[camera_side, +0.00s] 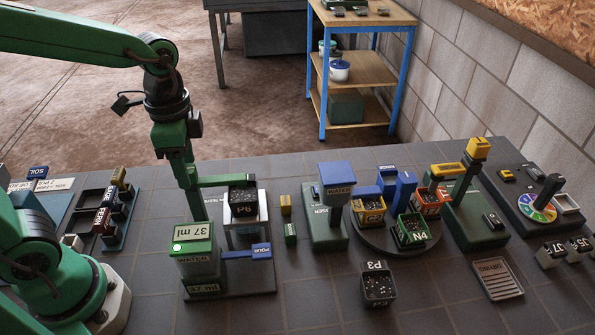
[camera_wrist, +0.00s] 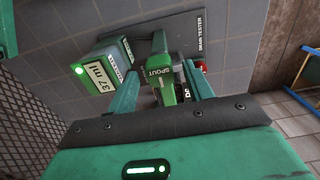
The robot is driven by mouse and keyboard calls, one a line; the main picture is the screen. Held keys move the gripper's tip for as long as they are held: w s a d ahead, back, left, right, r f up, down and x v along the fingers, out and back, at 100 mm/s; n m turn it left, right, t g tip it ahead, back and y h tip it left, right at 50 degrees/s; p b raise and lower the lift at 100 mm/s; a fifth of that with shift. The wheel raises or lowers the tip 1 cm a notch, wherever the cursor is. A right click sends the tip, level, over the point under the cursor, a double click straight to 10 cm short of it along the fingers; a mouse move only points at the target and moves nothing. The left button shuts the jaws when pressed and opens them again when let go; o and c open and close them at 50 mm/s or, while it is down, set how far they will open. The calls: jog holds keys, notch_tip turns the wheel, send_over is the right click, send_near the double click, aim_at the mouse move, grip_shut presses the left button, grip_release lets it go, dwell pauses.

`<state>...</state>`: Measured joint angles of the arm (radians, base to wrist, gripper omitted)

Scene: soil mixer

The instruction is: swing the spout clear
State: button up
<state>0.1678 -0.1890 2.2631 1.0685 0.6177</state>
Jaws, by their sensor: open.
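The green spout (camera_side: 225,181) reaches right from the water dispenser (camera_side: 195,243) over the black pot P6 (camera_side: 244,208), which sits on a white stand. The dispenser's display reads 37 ml and its lamp is green. My gripper (camera_side: 188,207) points down above the dispenser, at the spout's left end. In the wrist view my gripper (camera_wrist: 161,70) is open, with a finger on each side of the green block labelled SPOUT (camera_wrist: 163,84). Whether either finger touches it I cannot tell. The spout's far end is mostly hidden in that view.
A blue POUR lever (camera_side: 261,250) sticks out right of the dispenser. Pot P3 (camera_side: 378,286) stands on the front tiles. The tiles between dispenser and P3 are clear.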

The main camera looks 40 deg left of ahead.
jog(key=shift+f, duration=0.45)
grip_shut()
